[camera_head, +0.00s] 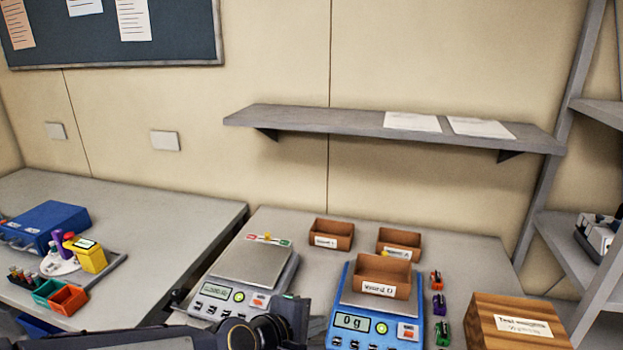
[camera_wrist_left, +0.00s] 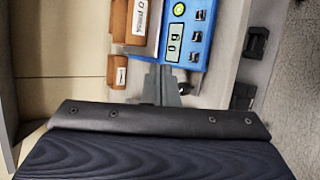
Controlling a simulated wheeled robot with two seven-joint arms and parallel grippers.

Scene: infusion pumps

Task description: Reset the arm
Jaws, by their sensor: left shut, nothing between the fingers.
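My left arm comes in at the bottom of the head view. Its gripper (camera_head: 296,312) is low in front of the two scales, roughly between them. In the left wrist view the gripper's grey fingers (camera_wrist_left: 161,88) are together and hold nothing. Beyond them is the blue scale (camera_wrist_left: 193,52), which also shows in the head view (camera_head: 347,325) with its display reading 0 g. A brown bin (camera_head: 383,275) sits on that scale's pan. The left gripper appears apart from the scale and bin. My right gripper is not in view.
A grey-white scale (camera_head: 222,300) stands left of the blue one. Two small brown bins (camera_head: 331,234) (camera_head: 399,243) stand behind. Small coloured weights (camera_head: 438,305) and a wooden box (camera_head: 510,325) are to the right. A shelf (camera_head: 330,119) hangs above. The left table (camera_head: 160,225) has clear space.

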